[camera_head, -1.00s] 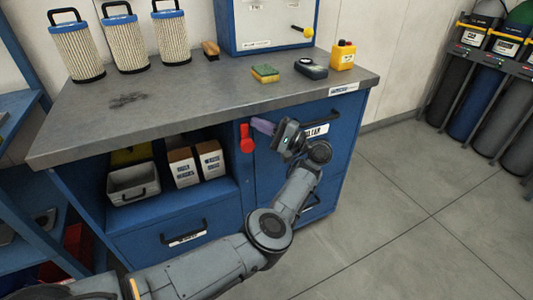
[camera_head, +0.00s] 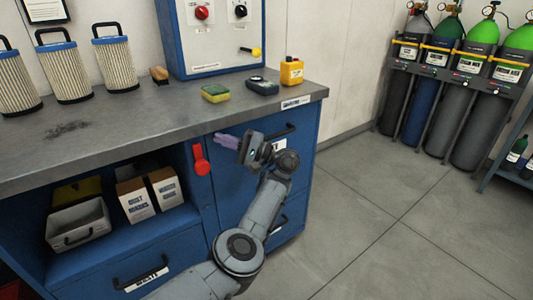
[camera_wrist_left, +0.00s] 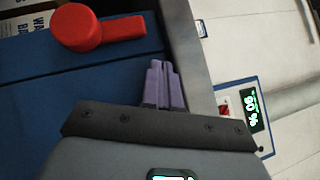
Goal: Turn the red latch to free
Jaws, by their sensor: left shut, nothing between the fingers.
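The red latch (camera_head: 201,160) is on the blue cabinet front, just under the worktop, beside the blue door. Its round end is at the bottom and its narrower bar points up toward the worktop. It also shows in the left wrist view (camera_wrist_left: 85,30), beyond the fingers and to their left. My left gripper (camera_head: 220,140) is just right of and slightly above the latch in the head view, its purple fingers pointing left. The fingers are shut together and empty in the wrist view (camera_wrist_left: 160,68). They look apart from the latch. My right gripper is not in view.
The grey worktop (camera_head: 120,125) overhangs just above the latch and gripper. The blue door has a black handle (camera_head: 278,131) behind my left wrist. An open shelf at left holds a grey bin (camera_head: 78,225) and boxes (camera_head: 136,199). Floor at right is clear.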

